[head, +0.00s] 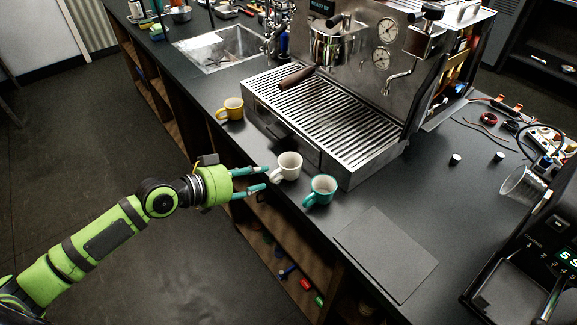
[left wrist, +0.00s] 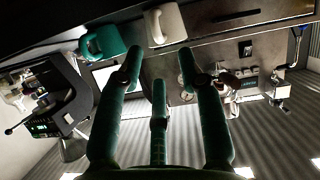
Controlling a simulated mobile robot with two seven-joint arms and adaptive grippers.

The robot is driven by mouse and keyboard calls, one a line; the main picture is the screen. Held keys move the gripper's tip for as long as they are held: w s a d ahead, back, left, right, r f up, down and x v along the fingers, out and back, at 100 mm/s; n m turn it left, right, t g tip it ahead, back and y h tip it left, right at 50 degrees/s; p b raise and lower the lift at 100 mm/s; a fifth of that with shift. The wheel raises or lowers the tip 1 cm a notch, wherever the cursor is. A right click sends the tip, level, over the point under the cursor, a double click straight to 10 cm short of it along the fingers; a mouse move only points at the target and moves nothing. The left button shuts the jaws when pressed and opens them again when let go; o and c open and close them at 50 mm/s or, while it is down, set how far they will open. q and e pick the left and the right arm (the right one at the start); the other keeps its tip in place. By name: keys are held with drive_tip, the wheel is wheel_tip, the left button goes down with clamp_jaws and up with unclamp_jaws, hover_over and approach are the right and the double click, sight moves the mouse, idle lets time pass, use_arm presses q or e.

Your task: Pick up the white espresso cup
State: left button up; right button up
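The white espresso cup (head: 291,163) stands upright on the dark counter in front of the espresso machine, its handle toward the lower left. My left gripper (head: 265,178) reaches in from the left at the counter's edge. Its teal fingers are spread and empty, with the tips close to the cup's handle side; I cannot tell whether they touch. In the left wrist view the white cup (left wrist: 168,24) is at the top, beyond the open fingers (left wrist: 160,54), with the teal cup (left wrist: 104,42) to its left. My right gripper is not in view.
The teal cup (head: 321,188) stands close to the right of the white one. A yellow cup (head: 232,107) stands farther back left. The espresso machine (head: 352,125) rises directly behind. A flat grey mat (head: 386,252) lies at the front right. Open shelves lie below the counter edge.

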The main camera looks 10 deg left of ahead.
sight(272, 174)
use_arm(q)
drive_tip(key=x, duration=0.2)
drive_tip(key=p+x, duration=0.1)
drive_tip(key=x, duration=0.1)
drive_tip(key=shift+f, duration=0.35)
drive_tip(key=shift+c, duration=0.8)
drive_tip(key=shift+a, duration=0.1)
clamp_jaws()
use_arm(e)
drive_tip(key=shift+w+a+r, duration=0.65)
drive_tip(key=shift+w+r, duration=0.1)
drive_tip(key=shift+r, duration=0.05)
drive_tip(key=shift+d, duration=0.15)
